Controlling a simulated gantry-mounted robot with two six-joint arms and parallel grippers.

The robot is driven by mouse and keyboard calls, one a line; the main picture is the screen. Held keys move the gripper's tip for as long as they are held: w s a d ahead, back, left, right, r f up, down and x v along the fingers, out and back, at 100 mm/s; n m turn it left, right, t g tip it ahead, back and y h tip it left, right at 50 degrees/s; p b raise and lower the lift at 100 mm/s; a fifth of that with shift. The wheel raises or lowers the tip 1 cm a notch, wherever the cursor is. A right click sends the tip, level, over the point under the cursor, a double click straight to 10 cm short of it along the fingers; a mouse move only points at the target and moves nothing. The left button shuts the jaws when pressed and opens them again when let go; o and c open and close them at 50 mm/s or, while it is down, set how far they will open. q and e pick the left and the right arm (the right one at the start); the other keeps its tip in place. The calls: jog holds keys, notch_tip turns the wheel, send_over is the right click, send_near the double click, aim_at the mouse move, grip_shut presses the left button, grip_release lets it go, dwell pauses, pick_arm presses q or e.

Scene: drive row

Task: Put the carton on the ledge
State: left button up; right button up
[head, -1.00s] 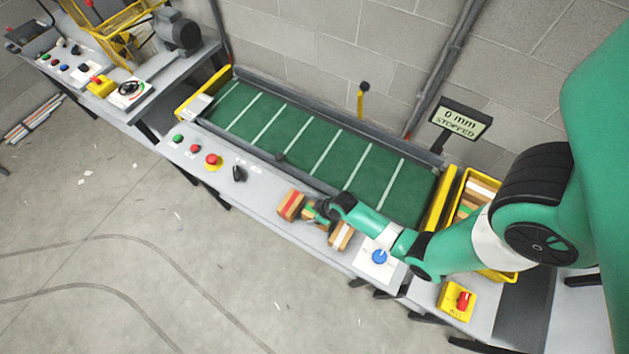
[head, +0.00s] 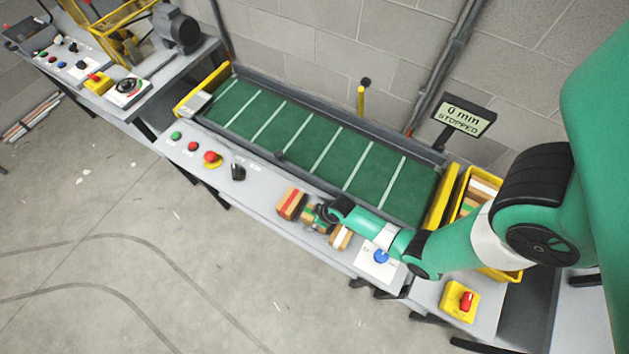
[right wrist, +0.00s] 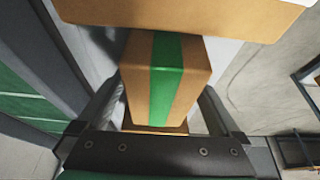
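A brown carton with a green stripe (head: 311,215) is at the front ledge (head: 262,196), the grey strip along the conveyor, between two other cartons. My right gripper (head: 324,211) is at this carton. In the right wrist view the green-striped carton (right wrist: 166,80) lies between my two fingers (right wrist: 163,88), which sit close against its upper sides. The fingers appear shut on it. Its underside is hidden, so I cannot tell whether it rests on the ledge. My left gripper is not in view.
A red-striped carton (head: 291,203) stands left of it and a white-striped carton (head: 341,237) right of it, both close. A blue knob (head: 381,256) and several buttons line the ledge. A yellow bin (head: 449,200) holds more cartons. The green belt (head: 300,140) is empty; its display (head: 463,116) reads stopped.

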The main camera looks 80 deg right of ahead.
jog(key=p+v, duration=0.9)
jog(key=v, duration=0.3)
jog(key=shift+r, duration=0.2)
